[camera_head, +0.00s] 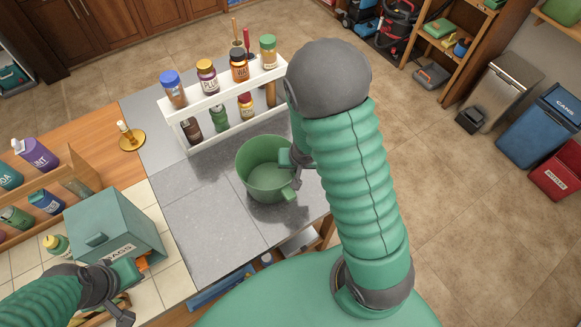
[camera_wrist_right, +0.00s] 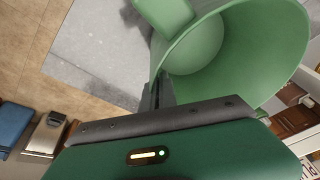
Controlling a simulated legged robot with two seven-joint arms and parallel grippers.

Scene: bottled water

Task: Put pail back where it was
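The green pail (camera_head: 262,172) is over the grey countertop, in front of the white rack. It is open at the top and looks empty, with a green tab at its near rim. I cannot tell whether its base touches the counter. My right gripper (camera_head: 297,163) is at the pail's right side and appears shut on its wall. In the right wrist view the pail (camera_wrist_right: 235,60) fills the upper right, with a dark finger (camera_wrist_right: 160,95) against its wall. My left gripper (camera_head: 130,292) is beside the teal bags box (camera_head: 112,228); its finger opening is unclear.
The white rack (camera_head: 225,100) holds several bottles and jars behind the pail. A brass candle holder (camera_head: 131,138) stands to the left. Bare grey counter (camera_head: 200,220) lies left and front of the pail. A wooden shelf with bottles is at far left; bins (camera_head: 545,125) stand on the floor right.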

